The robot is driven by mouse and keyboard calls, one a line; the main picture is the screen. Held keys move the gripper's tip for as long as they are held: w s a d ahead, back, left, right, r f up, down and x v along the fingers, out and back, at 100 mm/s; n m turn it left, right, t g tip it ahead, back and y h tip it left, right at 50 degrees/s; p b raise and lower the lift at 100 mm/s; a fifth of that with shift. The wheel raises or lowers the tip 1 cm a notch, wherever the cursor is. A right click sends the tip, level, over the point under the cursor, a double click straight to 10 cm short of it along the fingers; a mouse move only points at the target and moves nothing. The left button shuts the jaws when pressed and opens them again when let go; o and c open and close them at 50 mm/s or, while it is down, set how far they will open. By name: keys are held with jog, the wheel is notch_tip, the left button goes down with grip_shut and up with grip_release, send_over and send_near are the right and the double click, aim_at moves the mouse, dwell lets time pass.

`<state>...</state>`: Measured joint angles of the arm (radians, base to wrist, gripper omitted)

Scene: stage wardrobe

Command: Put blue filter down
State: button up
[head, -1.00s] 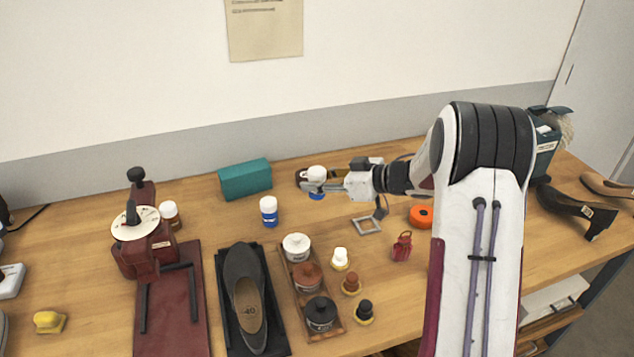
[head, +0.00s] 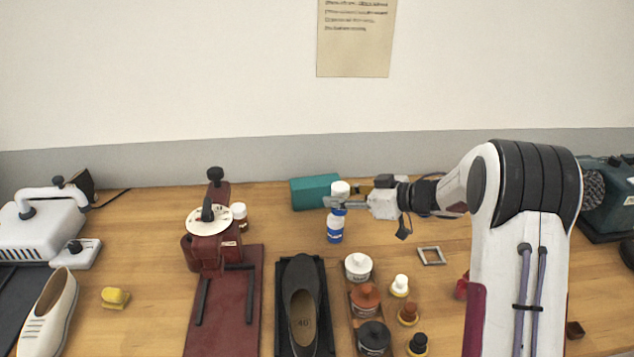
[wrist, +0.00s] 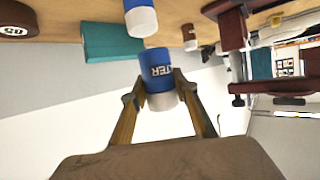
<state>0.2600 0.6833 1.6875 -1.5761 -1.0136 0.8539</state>
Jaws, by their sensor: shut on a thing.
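My gripper (head: 335,203) is shut on the blue filter (wrist: 155,72), a small blue bottle with a white cap and lettering ending in "TER". In the head view, its white cap (head: 340,188) shows above the fingers. The wrist picture is upside down; there, the filter sits between both fingers with its cap pointing up, away from the table. A second blue and white bottle (head: 335,229) stands on the table just in front of and below the held filter in the head view. It also shows in the wrist view (wrist: 140,18). Contact between the two cannot be told.
A teal box (head: 314,191) lies behind the gripper. A dark red press (head: 212,250) and a white-capped jar (head: 239,216) stand left. A grey square frame (head: 431,256) lies right.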

jog(key=w+a+r, duration=0.3)
jog(key=w+a, duration=0.2)
jog(key=a, duration=0.3)
notch_tip(320, 180, up, 4)
jog(key=m+t+h, duration=0.4)
jog(key=m+h, duration=0.2)
send_over(306, 188)
jog(key=shift+w+r, duration=0.1)
jog(key=shift+r, duration=0.05)
jog(key=shift+y, duration=0.3)
jog(key=shift+f, duration=3.15)
jog(key=shift+f, duration=1.85)
jog(key=shift+f, duration=0.15)
